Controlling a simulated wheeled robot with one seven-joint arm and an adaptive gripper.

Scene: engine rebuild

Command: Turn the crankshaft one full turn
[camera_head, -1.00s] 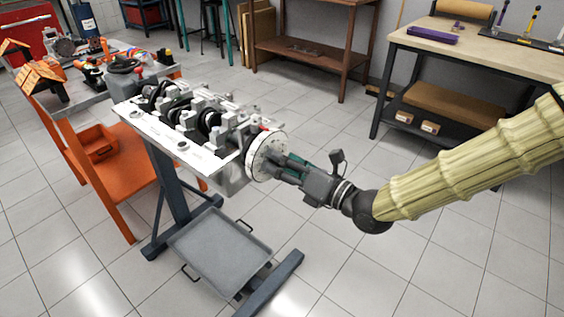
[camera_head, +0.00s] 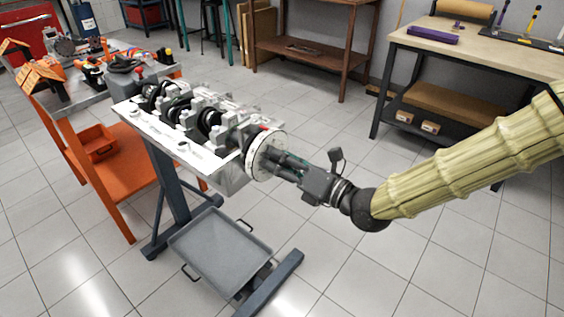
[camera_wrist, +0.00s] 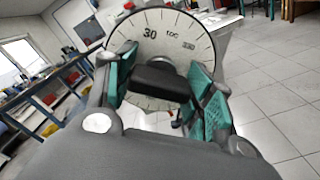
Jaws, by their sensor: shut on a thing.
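The engine block (camera_head: 200,127) sits upside down on a stand, with the crankshaft (camera_head: 209,119) lying along it under several caps. A white degree wheel (camera_head: 266,154) is on the crankshaft's near end. In the wrist view the degree wheel (camera_wrist: 165,45) shows "30" and "TDC" marks near its top. My gripper (camera_head: 281,162) is at the wheel's face. In the wrist view my gripper (camera_wrist: 163,90) has its green-padded fingers on either side of a dark handle or bar (camera_wrist: 160,82) in front of the wheel. The wheel's lower part is mostly hidden.
A grey drip tray (camera_head: 222,250) lies low on the stand's legs (camera_head: 268,288). An orange cart (camera_head: 112,165) with parts on top stands at left. A workbench (camera_head: 480,50) stands at right. The floor around the stand's right side is clear.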

